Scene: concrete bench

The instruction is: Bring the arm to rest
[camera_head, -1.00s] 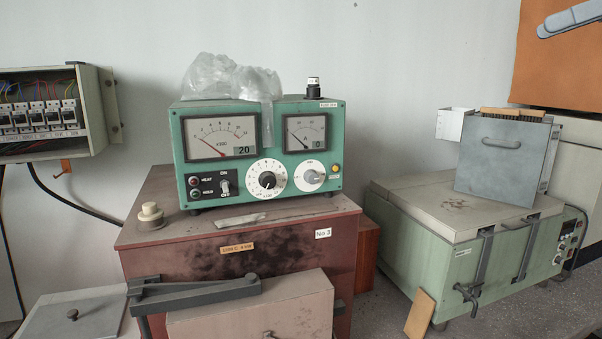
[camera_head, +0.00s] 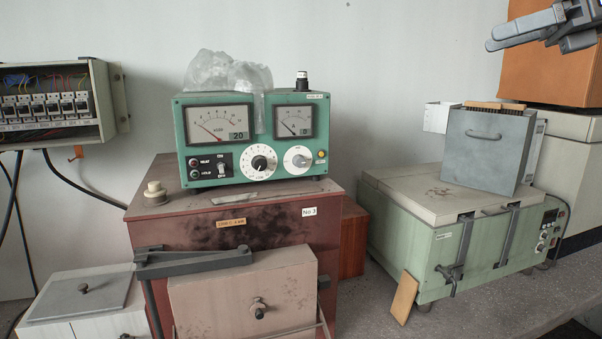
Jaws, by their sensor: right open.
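My right gripper (camera_head: 493,37) is at the top right corner of the head view. Its grey fingers point left, in front of an orange-brown box (camera_head: 545,80) and the pale wall. It is open, with nothing seen between the fingers. It is up above the grey metal case (camera_head: 487,155) and apart from it. Most of the right arm is outside the frame. My left gripper is not in view.
A green meter unit (camera_head: 250,135) with a plastic bag (camera_head: 225,75) on it stands on a dark red furnace (camera_head: 160,225). A green lidded bath (camera_head: 415,245) stands at right. An open fuse box (camera_head: 112,100) hangs at left. Bare wall lies between.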

